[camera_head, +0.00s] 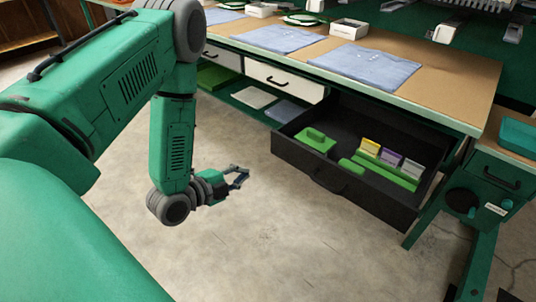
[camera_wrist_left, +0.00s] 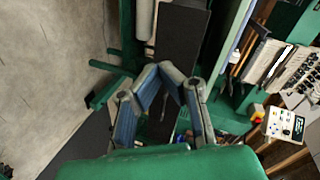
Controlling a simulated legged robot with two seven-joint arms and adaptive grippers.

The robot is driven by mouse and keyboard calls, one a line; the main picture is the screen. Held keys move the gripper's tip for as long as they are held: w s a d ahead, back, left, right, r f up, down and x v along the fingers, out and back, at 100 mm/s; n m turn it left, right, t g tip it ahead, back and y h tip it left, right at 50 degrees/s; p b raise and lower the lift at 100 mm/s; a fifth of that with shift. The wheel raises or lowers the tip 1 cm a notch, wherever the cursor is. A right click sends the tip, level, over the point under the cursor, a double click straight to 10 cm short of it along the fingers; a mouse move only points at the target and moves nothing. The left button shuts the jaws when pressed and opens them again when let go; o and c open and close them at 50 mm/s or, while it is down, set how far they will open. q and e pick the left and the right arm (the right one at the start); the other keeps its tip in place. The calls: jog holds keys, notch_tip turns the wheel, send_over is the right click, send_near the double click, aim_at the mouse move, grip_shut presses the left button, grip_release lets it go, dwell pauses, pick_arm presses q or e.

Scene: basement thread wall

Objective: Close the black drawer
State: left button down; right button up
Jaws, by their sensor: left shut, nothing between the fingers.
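The black drawer (camera_head: 375,205) is pulled far out from under the workbench in the head view. Its dark handle (camera_head: 328,181) is on the front panel, and green blocks and small yellow, purple and grey packs lie inside. My left gripper (camera_head: 240,177) is shut and empty, left of the drawer front and apart from it, above the floor. It also shows in the left wrist view (camera_wrist_left: 161,82), with its fingers in front of a dark panel that I cannot identify for certain. My right gripper is in neither view.
The workbench top (camera_head: 440,82) carries folded blue cloths (camera_head: 364,67) and white boxes. A white drawer (camera_head: 283,81) sits shut left of the black one. A green unit (camera_head: 488,190) stands to the right. The concrete floor (camera_head: 270,240) before the drawer is clear.

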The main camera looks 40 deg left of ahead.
pick_arm(q)
jog(key=a+r+m+t+b, duration=0.2)
jog(key=a+m+t, duration=0.1)
jog(key=a, duration=0.1)
jog(key=w+d+b, duration=0.1)
jog(key=w+b, duration=0.2)
jog(key=w, duration=1.1)
jog(key=shift+r+y, duration=0.15)
jog(key=shift+y, duration=0.15)
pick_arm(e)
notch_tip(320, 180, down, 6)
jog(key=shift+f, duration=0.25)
pick_arm(q)
jog(key=shift+w+d, duration=0.1)
jog(key=shift+w, duration=0.05)
